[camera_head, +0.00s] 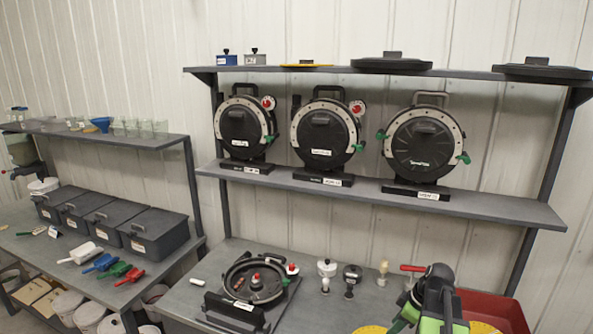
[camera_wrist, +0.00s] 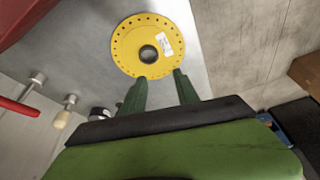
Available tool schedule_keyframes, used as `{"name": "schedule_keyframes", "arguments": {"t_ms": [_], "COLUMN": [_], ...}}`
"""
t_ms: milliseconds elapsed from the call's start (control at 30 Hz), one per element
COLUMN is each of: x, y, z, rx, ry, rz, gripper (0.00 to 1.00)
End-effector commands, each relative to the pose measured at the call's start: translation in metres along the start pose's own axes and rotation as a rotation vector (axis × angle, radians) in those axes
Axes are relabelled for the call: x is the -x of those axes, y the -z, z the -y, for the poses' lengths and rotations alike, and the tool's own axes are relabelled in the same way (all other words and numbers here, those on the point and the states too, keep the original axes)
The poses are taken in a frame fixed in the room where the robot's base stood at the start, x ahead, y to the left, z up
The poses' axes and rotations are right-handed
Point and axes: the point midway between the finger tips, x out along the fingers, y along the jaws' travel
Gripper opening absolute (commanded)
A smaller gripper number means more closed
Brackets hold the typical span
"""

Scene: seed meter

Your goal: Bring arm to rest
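My gripper (camera_wrist: 160,76) shows in the wrist view as two dark green fingers with a clear gap between them, and nothing is held in it. Its fingertips appear close to the near edge of a yellow perforated disc (camera_wrist: 128,38) with a dark centre hole and a white label; whether they touch it I cannot tell. In the head view, my green and black arm (camera_head: 432,300) is raised over the right part of the bench; its fingertips are not clear there. Part of a yellow disc (camera_head: 370,330) shows beside it.
A red tray (camera_head: 500,312) stands just right of my arm. A shelf with seed meters (camera_head: 424,143) is behind and above.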

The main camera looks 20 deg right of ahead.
Motion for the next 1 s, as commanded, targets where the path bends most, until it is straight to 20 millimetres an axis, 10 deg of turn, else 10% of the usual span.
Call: {"name": "schedule_keyframes", "arguments": {"t_ms": [200, 533, 1000], "x": [-0.106, -0.176, -0.166], "y": [0.122, 0.187, 0.162], "z": [0.104, 0.234, 0.229], "rx": [0.133, -0.041, -0.693], "ry": [0.091, 0.061, -0.127], "rz": [0.093, 0.262, 0.339], "gripper": [0.37, 0.37, 0.37]}}
